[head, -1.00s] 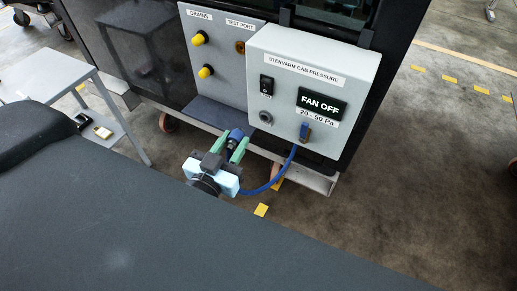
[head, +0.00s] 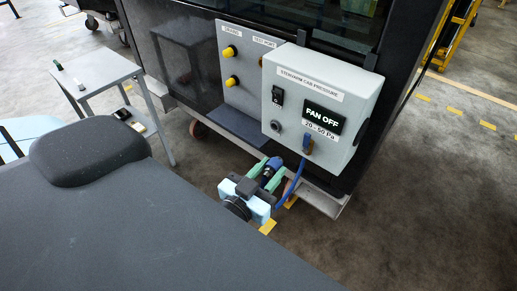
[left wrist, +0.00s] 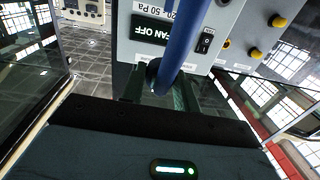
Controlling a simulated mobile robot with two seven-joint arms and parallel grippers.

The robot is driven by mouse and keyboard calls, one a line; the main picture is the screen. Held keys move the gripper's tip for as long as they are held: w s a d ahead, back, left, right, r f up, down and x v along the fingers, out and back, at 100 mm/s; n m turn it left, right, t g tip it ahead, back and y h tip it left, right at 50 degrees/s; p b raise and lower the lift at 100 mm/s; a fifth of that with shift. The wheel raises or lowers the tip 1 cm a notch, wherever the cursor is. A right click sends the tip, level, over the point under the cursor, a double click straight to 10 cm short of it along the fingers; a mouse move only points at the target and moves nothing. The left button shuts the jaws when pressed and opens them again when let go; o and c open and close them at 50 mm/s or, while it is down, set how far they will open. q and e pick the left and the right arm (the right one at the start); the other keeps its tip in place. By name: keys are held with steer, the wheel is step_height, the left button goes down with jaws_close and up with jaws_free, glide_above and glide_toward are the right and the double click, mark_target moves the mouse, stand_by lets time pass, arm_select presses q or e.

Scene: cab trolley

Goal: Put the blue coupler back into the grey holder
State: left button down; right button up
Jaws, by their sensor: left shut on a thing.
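My left gripper (head: 270,172) is shut on the blue coupler (head: 274,166), in front of and below the grey cab pressure box. A blue hose (head: 291,188) curves from the coupler up to a fitting (head: 308,144) under the box's display. In the left wrist view the blue coupler or hose (left wrist: 180,45) rises between the green fingers of the left gripper (left wrist: 158,90), hiding part of the box. A round grey fitting (head: 277,126) on the box's lower left looks empty; I cannot tell whether it is the grey holder. My right gripper is not in view.
The grey box (head: 318,85) reads FAN OFF. A panel with yellow knobs (head: 231,51) is left of it, with a dark ledge (head: 238,124) below. A grey side table (head: 98,72) holding small items stands at the left.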

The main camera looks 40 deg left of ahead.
arm_select(q)
steer(key=shift+a, duration=0.1)
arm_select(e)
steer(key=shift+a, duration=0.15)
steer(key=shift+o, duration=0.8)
arm_select(q)
steer(key=shift+w+a+f, duration=0.1)
steer(key=shift+w+f, duration=0.15)
steer(key=shift+f, duration=0.05)
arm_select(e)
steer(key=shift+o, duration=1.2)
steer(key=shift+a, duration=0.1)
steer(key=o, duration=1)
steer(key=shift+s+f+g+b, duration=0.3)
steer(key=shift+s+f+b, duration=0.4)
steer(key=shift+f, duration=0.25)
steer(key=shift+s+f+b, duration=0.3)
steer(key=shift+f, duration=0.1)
arm_select(q)
steer(key=w+a+f+h, duration=0.1)
steer(key=w+a+f, duration=1)
steer(key=w+a, duration=0.2)
steer(key=shift+a+m, duration=0.4)
steer(key=shift+a, duration=0.05)
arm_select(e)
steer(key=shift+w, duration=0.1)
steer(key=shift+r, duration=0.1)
